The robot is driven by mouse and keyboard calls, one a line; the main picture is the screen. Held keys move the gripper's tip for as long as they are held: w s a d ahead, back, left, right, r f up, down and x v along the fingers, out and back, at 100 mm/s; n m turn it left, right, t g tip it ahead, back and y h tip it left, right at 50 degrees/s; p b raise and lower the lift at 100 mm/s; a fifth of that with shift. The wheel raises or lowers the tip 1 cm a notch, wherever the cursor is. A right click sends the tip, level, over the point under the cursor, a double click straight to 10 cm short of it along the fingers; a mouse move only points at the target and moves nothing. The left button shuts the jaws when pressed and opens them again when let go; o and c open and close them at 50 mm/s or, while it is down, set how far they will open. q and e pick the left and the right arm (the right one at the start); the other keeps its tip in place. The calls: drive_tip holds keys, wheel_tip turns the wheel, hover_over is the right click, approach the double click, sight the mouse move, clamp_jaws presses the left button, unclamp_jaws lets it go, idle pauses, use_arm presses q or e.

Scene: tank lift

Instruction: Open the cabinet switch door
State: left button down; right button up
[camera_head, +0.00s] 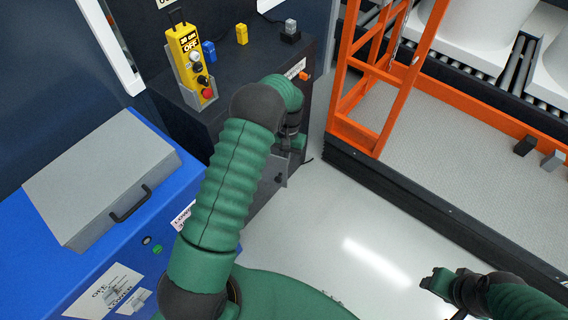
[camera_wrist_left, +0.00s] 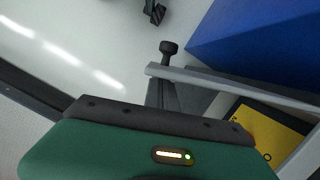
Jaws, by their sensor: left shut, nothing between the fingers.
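The cabinet is the dark unit (camera_head: 222,112) at the upper middle of the head view. A small grey switch door (camera_head: 268,188) shows low on its front, partly hidden by my left arm. In the left wrist view the grey door edge (camera_wrist_left: 225,84) stands out, with a black knob (camera_wrist_left: 168,47) on its far side and a yellow surface (camera_wrist_left: 268,135) showing behind it. The door looks ajar. My left gripper (camera_head: 298,145) is shut and empty; in the left wrist view its fingers (camera_wrist_left: 165,95) are close to the door edge; contact is unclear. My right gripper (camera_head: 438,283) is away at lower right.
A blue cabinet (camera_head: 70,225) with a grey handled lid (camera_head: 105,175) stands at left. A yellow control pendant (camera_head: 190,60) hangs on the dark cabinet. An orange frame (camera_head: 355,135) and raised platform (camera_head: 430,120) are at right. Pale floor (camera_head: 340,240) between is clear.

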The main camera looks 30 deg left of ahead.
use_arm(q)
drive_tip(key=shift+s, duration=0.1)
drive_tip(key=shift+s+d+r+m+p, duration=0.2)
drive_tip(key=shift+s+m+p, duration=0.2)
drive_tip(key=shift+p, duration=0.15)
drive_tip(key=s+m+y+p, duration=0.2)
drive_tip(key=s+m+p, duration=0.4)
drive_tip(key=s, duration=0.4)
drive_tip(key=shift+f+m, duration=0.15)
drive_tip(key=shift+m, duration=0.45)
drive_tip(key=shift+d, duration=0.15)
